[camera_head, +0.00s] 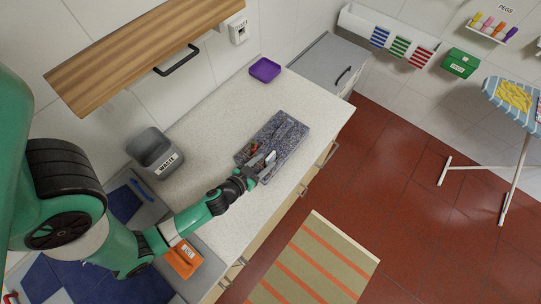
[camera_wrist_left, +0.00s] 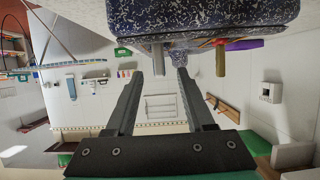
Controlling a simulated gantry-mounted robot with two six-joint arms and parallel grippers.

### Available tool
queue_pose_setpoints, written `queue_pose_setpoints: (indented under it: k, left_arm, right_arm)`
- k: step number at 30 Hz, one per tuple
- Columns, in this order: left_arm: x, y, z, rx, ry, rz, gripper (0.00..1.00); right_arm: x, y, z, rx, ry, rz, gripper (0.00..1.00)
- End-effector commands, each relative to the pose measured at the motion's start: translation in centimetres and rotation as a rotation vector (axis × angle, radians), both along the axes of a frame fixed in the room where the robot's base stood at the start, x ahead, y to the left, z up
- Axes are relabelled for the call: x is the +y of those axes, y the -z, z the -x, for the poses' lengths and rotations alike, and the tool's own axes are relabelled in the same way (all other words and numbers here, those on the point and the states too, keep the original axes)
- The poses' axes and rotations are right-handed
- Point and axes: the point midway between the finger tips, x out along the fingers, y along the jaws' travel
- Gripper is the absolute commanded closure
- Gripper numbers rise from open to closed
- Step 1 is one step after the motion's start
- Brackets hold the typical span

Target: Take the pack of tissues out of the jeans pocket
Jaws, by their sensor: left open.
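A speckled blue-grey slab-like thing (camera_head: 286,135) lies on the pale counter; I cannot tell whether it is the folded jeans or a stone board. My left gripper (camera_head: 264,167) is at its near left edge, fingers apart. In the left wrist view the open fingers (camera_wrist_left: 157,88) reach towards the speckled thing (camera_wrist_left: 200,14), which fills the top. A small pale grey piece (camera_wrist_left: 158,58) shows between the fingertips, apparently not gripped. I cannot make out a pack of tissues or a pocket for certain. My right gripper is not in view.
A purple tray (camera_head: 265,69) stands at the counter's far end. A grey waste bin (camera_head: 154,151) and an orange item (camera_head: 184,259) are at the left. A wooden shelf (camera_head: 140,55) overhangs the back. The counter between tray and slab is clear.

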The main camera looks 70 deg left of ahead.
Motion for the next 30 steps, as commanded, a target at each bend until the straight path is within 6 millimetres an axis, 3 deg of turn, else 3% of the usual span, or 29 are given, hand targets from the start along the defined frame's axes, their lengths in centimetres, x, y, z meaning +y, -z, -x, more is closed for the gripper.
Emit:
queue_pose_setpoints:
  k: [6,14,15,24,30]
  left_arm:
    - [1.9,1.4,-2.8,-0.002,-0.002,0.0,0.46]
    - [2.1,1.7,-3.4,-0.001,0.001,0.001,0.46]
    - [2.1,1.7,-3.4,-0.001,0.001,0.001,0.48]
    - [2.1,1.7,-3.3,0.0,0.0,0.001,1.0]
    - [2.1,1.6,-3.3,-0.001,0.0,0.0,1.0]
  right_arm:
    - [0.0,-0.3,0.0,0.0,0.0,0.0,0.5]
    - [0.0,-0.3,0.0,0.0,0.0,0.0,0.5]
    - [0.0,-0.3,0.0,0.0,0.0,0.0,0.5]
    - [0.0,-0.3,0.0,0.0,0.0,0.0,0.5]
    - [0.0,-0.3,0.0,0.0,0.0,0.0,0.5]
